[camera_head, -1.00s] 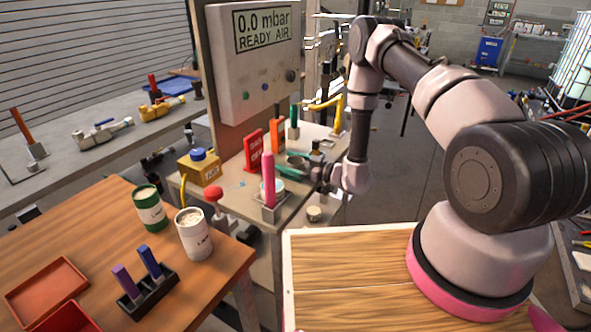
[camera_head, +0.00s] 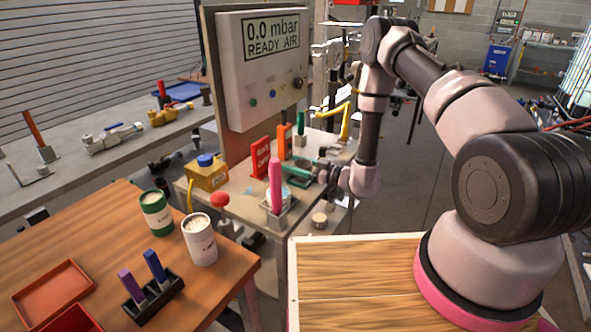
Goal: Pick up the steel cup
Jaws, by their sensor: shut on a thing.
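My gripper (camera_head: 308,171) is over the small bench below the display panel, pointing left. A green bar lies along its near side. A small grey round thing, seemingly the steel cup (camera_head: 302,163), sits at the jaws, and the gripper looks shut on it. The cup is small in the view and partly hidden by the fingers and the green bar. I cannot tell whether it is clear of the surface below.
A pink upright stick (camera_head: 275,186) in a grey holder stands just left of the gripper. A red sign (camera_head: 260,158) and an orange block (camera_head: 283,141) stand behind. A yellow box (camera_head: 207,175) is further left. A wooden table (camera_head: 100,235) holds cans and trays.

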